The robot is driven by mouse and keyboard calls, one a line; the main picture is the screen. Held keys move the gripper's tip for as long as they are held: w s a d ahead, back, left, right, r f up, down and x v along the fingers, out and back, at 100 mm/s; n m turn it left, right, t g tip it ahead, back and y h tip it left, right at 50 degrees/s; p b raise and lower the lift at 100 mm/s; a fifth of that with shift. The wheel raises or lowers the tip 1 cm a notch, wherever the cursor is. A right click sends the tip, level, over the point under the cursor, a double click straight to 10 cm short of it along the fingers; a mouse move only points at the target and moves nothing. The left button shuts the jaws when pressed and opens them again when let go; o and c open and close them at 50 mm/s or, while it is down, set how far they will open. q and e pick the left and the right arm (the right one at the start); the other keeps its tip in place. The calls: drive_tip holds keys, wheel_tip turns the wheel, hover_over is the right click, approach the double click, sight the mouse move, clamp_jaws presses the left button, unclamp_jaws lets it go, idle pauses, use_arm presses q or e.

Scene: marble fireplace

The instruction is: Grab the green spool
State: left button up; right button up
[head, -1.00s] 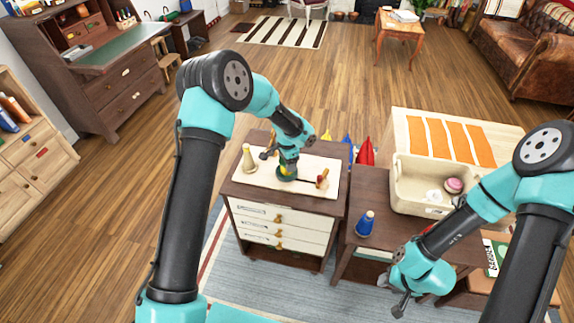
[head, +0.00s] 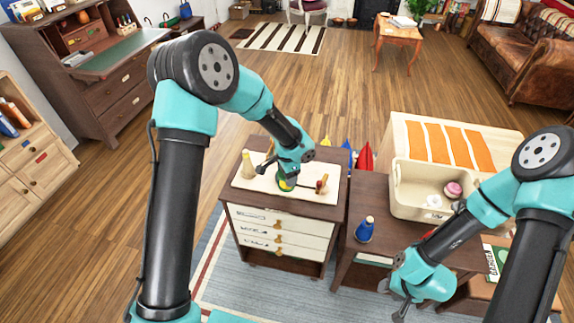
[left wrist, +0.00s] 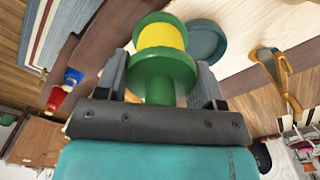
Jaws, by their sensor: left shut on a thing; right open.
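The green spool (left wrist: 165,68) has green flanges and yellow thread around its middle. In the left wrist view it sits between the two fingers of my left gripper (left wrist: 160,85), which is shut on it. In the head view the spool (head: 284,186) shows just below my left gripper (head: 289,176), over the light top of the small drawer cabinet (head: 262,184). The gripper partly hides it, and I cannot tell whether it touches the top. My right gripper (head: 402,296) is open and empty at the lower right, in front of the dark side table.
A cream cone-shaped spool (head: 247,167) and a wooden-handled item (head: 321,185) flank the spool. A teal dish (left wrist: 205,42) lies close by. A blue spool (head: 364,231) and a cream bin (head: 408,202) with small items stand to the right.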

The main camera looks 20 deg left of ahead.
use_arm(q)
drive_tip(key=s+d, duration=0.2)
drive_tip(key=s, duration=0.6)
drive_tip(key=shift+s+d+r, duration=0.15)
drive_tip(key=shift+d+r, duration=0.05)
drive_tip(key=shift+r, duration=0.2)
